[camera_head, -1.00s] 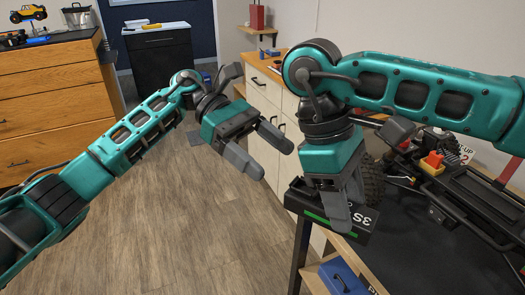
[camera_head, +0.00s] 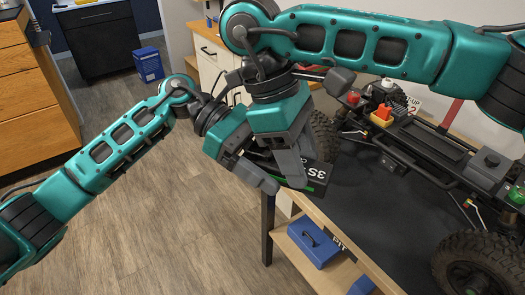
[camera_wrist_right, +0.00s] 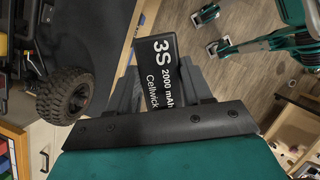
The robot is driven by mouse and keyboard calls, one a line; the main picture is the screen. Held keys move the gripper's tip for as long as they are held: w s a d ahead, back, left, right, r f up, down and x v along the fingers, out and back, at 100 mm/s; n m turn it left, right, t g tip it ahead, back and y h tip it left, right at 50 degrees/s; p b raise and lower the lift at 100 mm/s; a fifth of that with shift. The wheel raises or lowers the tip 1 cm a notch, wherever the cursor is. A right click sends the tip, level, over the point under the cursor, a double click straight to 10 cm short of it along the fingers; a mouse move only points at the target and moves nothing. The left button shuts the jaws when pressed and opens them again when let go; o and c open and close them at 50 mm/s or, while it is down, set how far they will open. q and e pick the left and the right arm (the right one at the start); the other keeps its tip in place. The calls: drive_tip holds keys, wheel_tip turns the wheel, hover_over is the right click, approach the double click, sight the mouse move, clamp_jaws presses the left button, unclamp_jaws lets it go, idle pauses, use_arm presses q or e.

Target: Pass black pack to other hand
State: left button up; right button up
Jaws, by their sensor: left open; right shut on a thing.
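The black pack (camera_head: 317,177), with white lettering and a green stripe, is held above the floor by the workbench edge. My right gripper (camera_head: 292,168) points down and is shut on it. In the right wrist view the pack (camera_wrist_right: 165,75), marked "3S 2000 mAh", sits between my right fingers. My left gripper (camera_head: 262,178) is open and beside the right one, fingers pointing toward the pack. In the head view the two grippers overlap, so part of the left jaw is hidden. The right wrist view shows the left gripper (camera_wrist_right: 215,32) apart from the pack.
The crawler (camera_head: 410,140) with big tires stands on the dark workbench mat (camera_head: 350,225) at the right. A blue toolbox (camera_head: 313,243) sits on the shelf below. A blue bin (camera_head: 148,65) stands on the floor behind. The floor at the left is clear.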

use_arm(q)
drive_tip(key=shift+c, duration=0.4)
drive_tip(key=shift+w, duration=0.1)
drive_tip(key=c, duration=1.2)
use_arm(e)
drive_tip(key=shift+s+a, duration=0.15)
use_arm(q)
drive_tip(key=shift+r, duration=0.1)
use_arm(e)
drive_tip(key=o, duration=1.4)
